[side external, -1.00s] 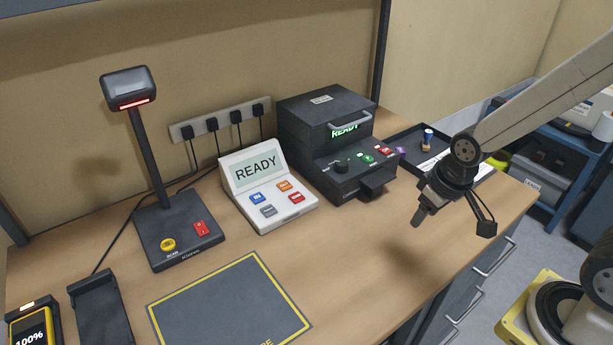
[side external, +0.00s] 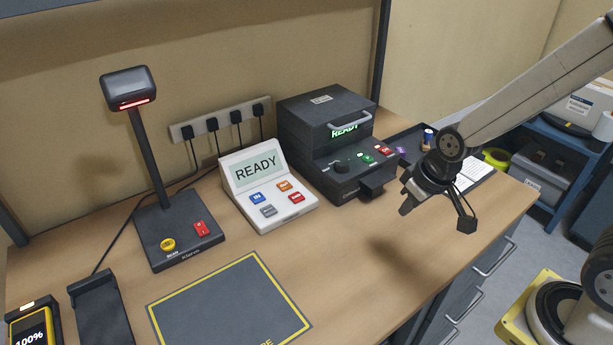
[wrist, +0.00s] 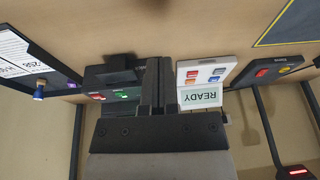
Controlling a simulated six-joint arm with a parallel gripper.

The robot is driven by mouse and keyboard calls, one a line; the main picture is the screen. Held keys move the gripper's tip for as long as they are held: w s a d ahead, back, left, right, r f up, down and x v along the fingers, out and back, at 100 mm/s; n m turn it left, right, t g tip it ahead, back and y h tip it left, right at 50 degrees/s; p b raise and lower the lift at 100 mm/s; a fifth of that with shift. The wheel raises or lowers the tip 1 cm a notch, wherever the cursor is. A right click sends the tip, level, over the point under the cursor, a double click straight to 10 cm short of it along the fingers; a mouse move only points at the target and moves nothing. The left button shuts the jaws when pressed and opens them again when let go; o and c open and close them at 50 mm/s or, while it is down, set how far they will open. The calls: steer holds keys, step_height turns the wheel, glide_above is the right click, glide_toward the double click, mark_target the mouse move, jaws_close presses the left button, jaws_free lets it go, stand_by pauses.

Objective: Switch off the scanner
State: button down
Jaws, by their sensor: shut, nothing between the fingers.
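The scanner is a dark post on a flat base (side external: 180,240), with a head (side external: 128,88) on top showing a lit red strip. On its base are a red rocker switch (side external: 201,228) and a yellow round SCAN button (side external: 168,244). In the wrist view the red switch (wrist: 262,73) and yellow button (wrist: 285,69) show upside down at the right. My gripper (side external: 405,208) is in the air above the bench, well to the right of the scanner, touching nothing. In the wrist view its two fingers (wrist: 156,85) are together and empty.
Between scanner and gripper stand a white READY console (side external: 268,190) with several coloured buttons and a dark READY machine (side external: 330,145) with a handle. A yellow-edged mat (side external: 230,305) lies in front. A dark tray (side external: 405,140) is behind my gripper. The front right bench is clear.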

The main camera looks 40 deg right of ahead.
steer(key=w+a+r+t+y, duration=0.25)
steer(key=w+a+t, duration=0.25)
steer(key=w+a, duration=1.25)
steer(key=w+a+f+t+h, duration=0.2)
steer(key=w+a+h, duration=0.1)
steer(key=a, duration=1.1)
steer(key=shift+d+f, duration=0.1)
steer(key=shift+w+f, duration=0.1)
steer(key=shift+w, duration=0.05)
